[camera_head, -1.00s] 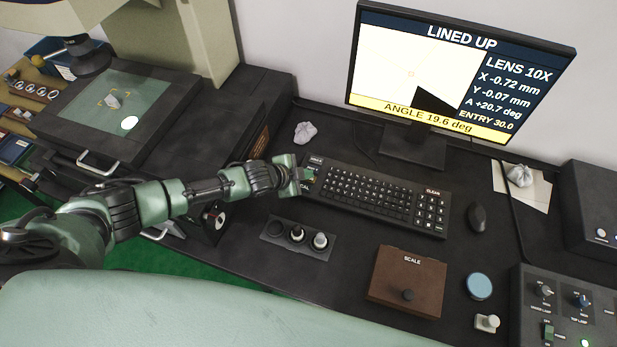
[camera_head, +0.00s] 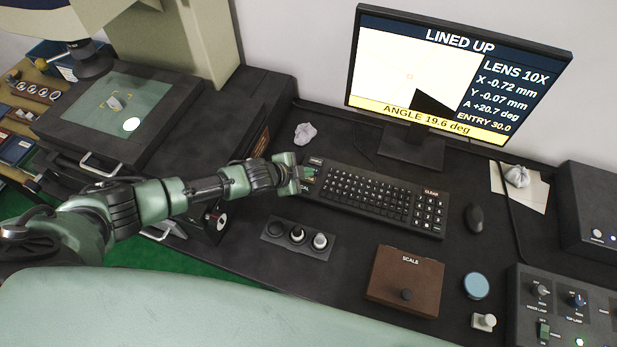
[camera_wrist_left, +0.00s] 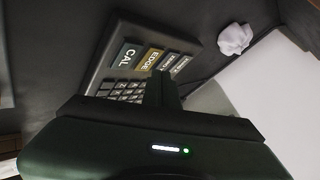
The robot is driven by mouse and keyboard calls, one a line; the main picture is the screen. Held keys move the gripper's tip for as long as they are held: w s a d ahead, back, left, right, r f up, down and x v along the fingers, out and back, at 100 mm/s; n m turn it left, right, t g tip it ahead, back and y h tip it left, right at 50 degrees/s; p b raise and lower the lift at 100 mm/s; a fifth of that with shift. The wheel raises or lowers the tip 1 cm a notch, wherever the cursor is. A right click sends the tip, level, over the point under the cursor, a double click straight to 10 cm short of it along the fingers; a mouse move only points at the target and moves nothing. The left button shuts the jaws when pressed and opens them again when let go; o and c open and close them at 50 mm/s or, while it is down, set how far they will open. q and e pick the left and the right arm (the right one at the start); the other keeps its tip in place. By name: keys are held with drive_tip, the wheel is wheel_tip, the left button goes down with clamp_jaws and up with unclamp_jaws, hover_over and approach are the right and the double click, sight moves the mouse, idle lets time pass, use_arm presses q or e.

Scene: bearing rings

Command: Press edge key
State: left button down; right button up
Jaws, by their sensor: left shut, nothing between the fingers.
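The black keyboard (camera_head: 378,193) lies on the dark desk in the head view. In the left wrist view, its corner shows a green CAL key (camera_wrist_left: 127,56), a yellow-brown EDGE key (camera_wrist_left: 149,59) and smaller labelled keys beyond. My left gripper (camera_head: 306,178) is shut and empty at the keyboard's left end. In the left wrist view its dark fingers (camera_wrist_left: 161,80) stand just in front of the lower end of the EDGE key. I cannot tell whether they touch it. The EDGE key is largely covered by the gripper in the head view. My right gripper is not in view.
The monitor (camera_head: 455,75) behind the keyboard reads LINED UP and ANGLE 19.6 deg. A knob panel (camera_head: 298,238), a brown SCALE box (camera_head: 405,280) and a mouse (camera_head: 475,218) lie around the keyboard.

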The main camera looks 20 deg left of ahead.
sight(306, 180)
use_arm(q)
drive_tip(key=shift+r+p, duration=2.3)
drive_tip(key=shift+r, duration=0.3)
drive_tip(key=shift+f, duration=0.1)
